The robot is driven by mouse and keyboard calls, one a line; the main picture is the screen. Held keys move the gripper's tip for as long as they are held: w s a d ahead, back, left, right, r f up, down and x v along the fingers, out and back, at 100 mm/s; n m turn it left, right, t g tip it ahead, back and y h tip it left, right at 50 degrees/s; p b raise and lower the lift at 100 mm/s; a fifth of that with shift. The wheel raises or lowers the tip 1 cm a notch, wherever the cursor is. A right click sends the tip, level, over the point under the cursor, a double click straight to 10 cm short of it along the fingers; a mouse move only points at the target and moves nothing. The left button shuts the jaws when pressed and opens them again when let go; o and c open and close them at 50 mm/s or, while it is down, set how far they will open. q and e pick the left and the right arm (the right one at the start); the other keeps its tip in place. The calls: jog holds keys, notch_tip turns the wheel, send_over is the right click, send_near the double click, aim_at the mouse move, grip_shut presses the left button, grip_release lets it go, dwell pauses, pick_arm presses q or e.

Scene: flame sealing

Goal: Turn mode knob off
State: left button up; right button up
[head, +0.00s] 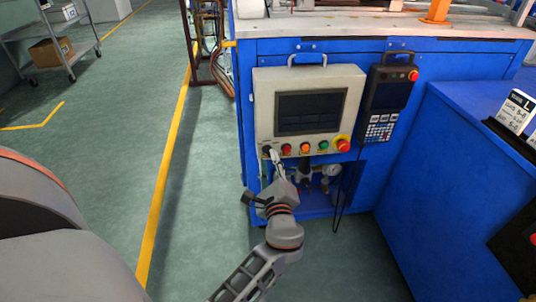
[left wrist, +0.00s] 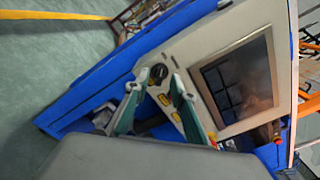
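The grey control panel (head: 264,100) hangs on the front of the blue machine, with a dark screen and a row of buttons below it. The mode knob (left wrist: 158,73) is black and round on a pale plate in the left wrist view. In the head view my left gripper's fingers cover its place at the panel's lower left. My left gripper (head: 272,155) is at that corner; in the left wrist view its two green-grey fingers (left wrist: 155,86) are apart, with the knob between their tips. I cannot tell whether they touch it. My right gripper is not in view.
A red emergency button (head: 343,146) on a yellow ring sits at the panel's lower right. A black teach pendant (head: 388,96) hangs to the right. Pipe fittings (head: 322,178) are below the panel. A blue cabinet (head: 450,170) stands at right; the floor to the left is open.

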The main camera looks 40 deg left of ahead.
pick_arm(q)
jog(key=v, duration=0.5)
dwell(0.4)
